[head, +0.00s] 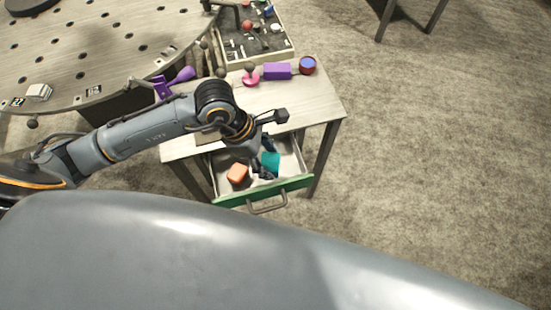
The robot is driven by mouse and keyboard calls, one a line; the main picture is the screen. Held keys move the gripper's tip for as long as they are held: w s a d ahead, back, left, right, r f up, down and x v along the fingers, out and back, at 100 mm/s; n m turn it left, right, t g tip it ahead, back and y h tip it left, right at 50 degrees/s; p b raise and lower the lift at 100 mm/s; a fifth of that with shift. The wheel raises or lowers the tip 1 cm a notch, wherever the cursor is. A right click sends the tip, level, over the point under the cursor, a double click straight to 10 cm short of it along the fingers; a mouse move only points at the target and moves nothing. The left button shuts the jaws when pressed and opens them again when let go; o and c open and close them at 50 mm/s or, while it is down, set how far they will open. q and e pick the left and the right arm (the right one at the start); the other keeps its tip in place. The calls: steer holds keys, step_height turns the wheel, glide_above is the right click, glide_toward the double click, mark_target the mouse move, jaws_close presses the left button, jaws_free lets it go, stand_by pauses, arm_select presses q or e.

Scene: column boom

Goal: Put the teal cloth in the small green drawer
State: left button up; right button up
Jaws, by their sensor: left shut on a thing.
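The small green drawer (292,187) is pulled open below the wooden side table, with its grey handle on the front. My left gripper (264,172) reaches down into the open drawer and is shut on the teal cloth (271,161). The cloth shows at the gripper's fingers, inside the drawer's outline; whether it touches the drawer floor I cannot tell. An orange block (237,174) lies in the drawer to the left of the gripper. My left wrist and forearm hide part of the drawer and table. My right gripper is not in view.
The side table (318,99) holds a purple block (277,71), a pink-based knob (251,76) and a blue-and-red round item (308,65). A tray of parts (285,47) stands behind. A large perforated table (100,40) is at the left. Carpet at the right is free.

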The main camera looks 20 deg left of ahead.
mark_target(275, 157)
arm_select(q)
steer(key=w+f, duration=0.1)
steer(key=f, duration=0.1)
steer(key=w+d+f, duration=0.1)
steer(key=w+f, duration=0.1)
steer(key=shift+w+f+p, duration=0.15)
steer(key=shift+f+p, duration=0.15)
steer(key=shift+f, duration=1.4)
steer(key=o, duration=0.8)
steer(key=shift+f, duration=0.1)
steer(key=shift+v, duration=6.1)
steer(key=shift+d, duration=0.1)
